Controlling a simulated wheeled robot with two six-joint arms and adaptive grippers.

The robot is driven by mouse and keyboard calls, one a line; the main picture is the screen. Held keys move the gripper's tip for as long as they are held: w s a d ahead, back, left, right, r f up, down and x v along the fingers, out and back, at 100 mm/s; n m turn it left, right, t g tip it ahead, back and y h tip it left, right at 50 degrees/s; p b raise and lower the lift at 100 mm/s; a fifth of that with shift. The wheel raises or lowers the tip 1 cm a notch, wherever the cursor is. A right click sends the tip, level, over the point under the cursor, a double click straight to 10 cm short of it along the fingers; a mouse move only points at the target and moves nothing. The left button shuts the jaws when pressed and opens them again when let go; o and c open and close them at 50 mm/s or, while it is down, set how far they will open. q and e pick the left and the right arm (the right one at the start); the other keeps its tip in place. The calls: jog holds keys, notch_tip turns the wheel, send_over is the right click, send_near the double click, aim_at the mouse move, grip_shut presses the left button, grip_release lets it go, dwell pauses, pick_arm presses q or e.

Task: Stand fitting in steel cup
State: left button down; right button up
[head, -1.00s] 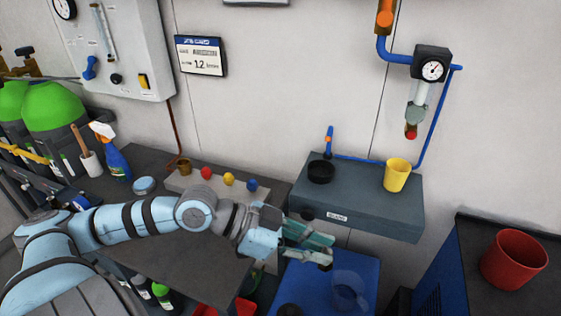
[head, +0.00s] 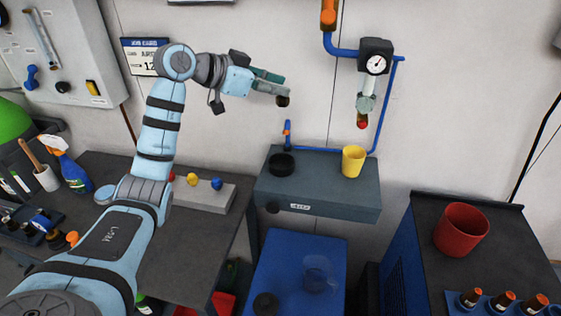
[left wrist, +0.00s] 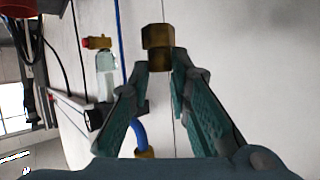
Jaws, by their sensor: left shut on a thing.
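My left gripper (head: 272,87) is raised in front of the wall, above the grey shelf box. It is shut on a brass fitting (head: 283,101), which looks dark in the head view. In the left wrist view the fitting (left wrist: 158,47) is a brass hex piece sticking out past the fingertips of the left gripper (left wrist: 160,75). I cannot pick out a cup that is clearly steel. A clear cup (head: 318,277) stands on the blue surface, a yellow cup (head: 353,161) and a low black dish (head: 281,164) on the shelf box. My right gripper is not in view.
The grey shelf box (head: 325,199) has free room between dish and yellow cup. A blue pipe with a gauge (head: 375,63) runs up the wall behind it. A red bucket (head: 460,230) stands on the right cabinet. The blue surface (head: 290,250) is partly clear.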

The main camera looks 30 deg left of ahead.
pick_arm(q)
notch_tip(320, 180, down, 19)
jog(key=b, duration=0.2)
jog(key=shift+a+f+b, duration=0.15)
jog(key=shift+f+b, duration=0.05)
jog(key=shift+b, duration=0.1)
jog(key=c, duration=1.8)
grip_release()
